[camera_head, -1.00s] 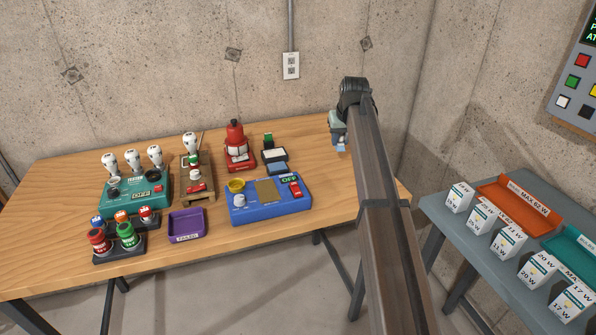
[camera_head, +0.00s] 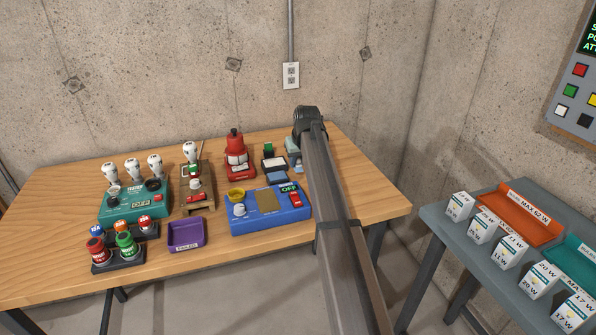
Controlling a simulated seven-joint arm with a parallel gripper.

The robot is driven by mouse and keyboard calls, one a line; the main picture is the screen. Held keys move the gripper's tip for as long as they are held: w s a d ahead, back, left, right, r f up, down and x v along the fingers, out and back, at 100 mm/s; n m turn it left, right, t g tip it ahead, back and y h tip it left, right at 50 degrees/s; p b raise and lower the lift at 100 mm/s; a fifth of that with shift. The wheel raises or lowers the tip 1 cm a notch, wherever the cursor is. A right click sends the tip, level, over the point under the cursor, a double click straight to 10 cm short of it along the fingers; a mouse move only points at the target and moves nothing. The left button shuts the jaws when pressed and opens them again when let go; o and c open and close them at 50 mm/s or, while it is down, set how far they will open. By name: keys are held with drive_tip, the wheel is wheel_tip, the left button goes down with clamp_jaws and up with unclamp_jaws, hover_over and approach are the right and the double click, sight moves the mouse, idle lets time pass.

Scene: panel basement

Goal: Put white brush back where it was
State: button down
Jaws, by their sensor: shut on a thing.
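My gripper (camera_head: 295,164) is over the right part of the wooden table, just right of a small dark tray with a white top (camera_head: 274,163). It is shut, and my arm hides much of it. The thing in its jaws is too small and covered to see clearly; I take it to be the white brush. No other white brush can be made out on the table. I cannot tell how high the jaws are above the tabletop.
A blue box with a green OFF display (camera_head: 270,215) lies just in front of my gripper. Bare wood (camera_head: 365,195) lies right of my arm. A grey side table (camera_head: 440,225) stands at right.

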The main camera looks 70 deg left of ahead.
sight(299, 167)
drive_tip(key=shift+f, duration=2.05)
drive_tip(key=shift+f, duration=0.15)
drive_tip(key=c, duration=0.9)
unclamp_jaws()
drive_tip(key=v, duration=1.2)
